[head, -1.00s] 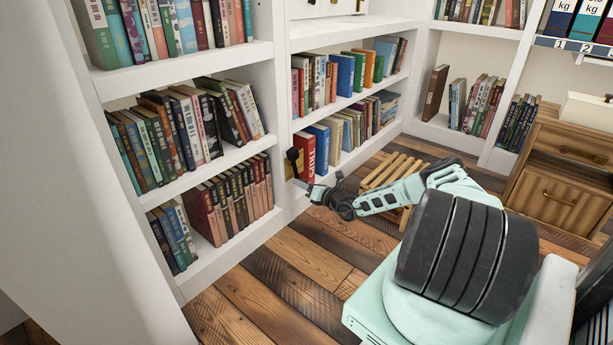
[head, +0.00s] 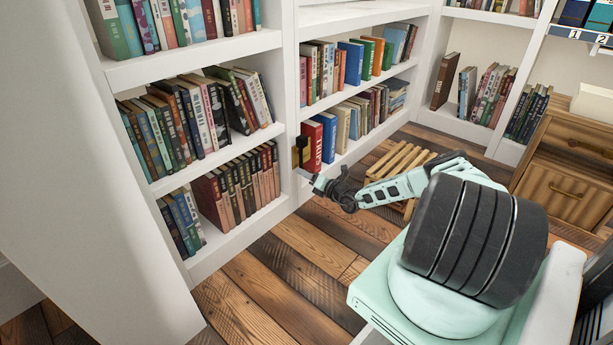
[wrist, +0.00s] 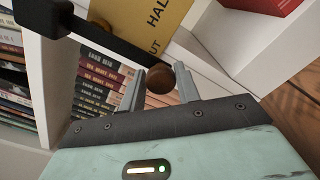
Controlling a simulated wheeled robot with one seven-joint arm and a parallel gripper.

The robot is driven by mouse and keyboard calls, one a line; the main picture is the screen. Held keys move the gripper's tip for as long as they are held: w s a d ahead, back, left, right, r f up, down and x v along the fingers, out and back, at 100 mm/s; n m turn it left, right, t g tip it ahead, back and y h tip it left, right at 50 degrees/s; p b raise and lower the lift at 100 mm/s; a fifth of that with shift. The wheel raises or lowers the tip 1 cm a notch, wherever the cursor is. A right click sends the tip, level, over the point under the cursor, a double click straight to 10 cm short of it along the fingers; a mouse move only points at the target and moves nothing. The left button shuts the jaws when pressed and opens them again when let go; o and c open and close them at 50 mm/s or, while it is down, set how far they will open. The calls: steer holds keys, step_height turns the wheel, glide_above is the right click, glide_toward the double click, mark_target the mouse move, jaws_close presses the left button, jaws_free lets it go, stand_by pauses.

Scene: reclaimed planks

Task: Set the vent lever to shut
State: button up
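The vent lever is a black bar (wrist: 100,38) running from a black pivot block at the upper left to a round brown knob (wrist: 160,79) in the wrist view. Behind it is a yellow plate (wrist: 150,14) with letters "HAL" and, beside the bar near the knob end, "UT"; the bar hides the rest of that word. My gripper (wrist: 160,84) has a finger on each side of the knob, seemingly touching it. In the head view the black lever (head: 303,143) and plate (head: 296,158) sit on the white shelf upright, with my gripper (head: 310,177) just below.
White bookshelves (head: 232,222) full of books stand left and behind. A slatted wooden stool (head: 402,160) is on the plank floor behind my arm. A wooden cabinet (head: 560,185) stands at the right. Bare floor (head: 270,285) lies in front of the shelves.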

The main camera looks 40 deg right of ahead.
steer(key=shift+o, duration=1.2)
steer(key=shift+d+r, duration=0.2)
steer(key=shift+d, duration=0.2)
steer(key=shift+a+f, duration=0.1)
steer(key=shift+a, duration=0.05)
steer(key=shift+s, duration=0.1)
steer(key=s+d+p, duration=0.1)
steer(key=s+p, duration=0.5)
steer(key=s, duration=1.1)
steer(key=shift+s+d+p, duration=0.15)
steer(key=shift+p, duration=0.25)
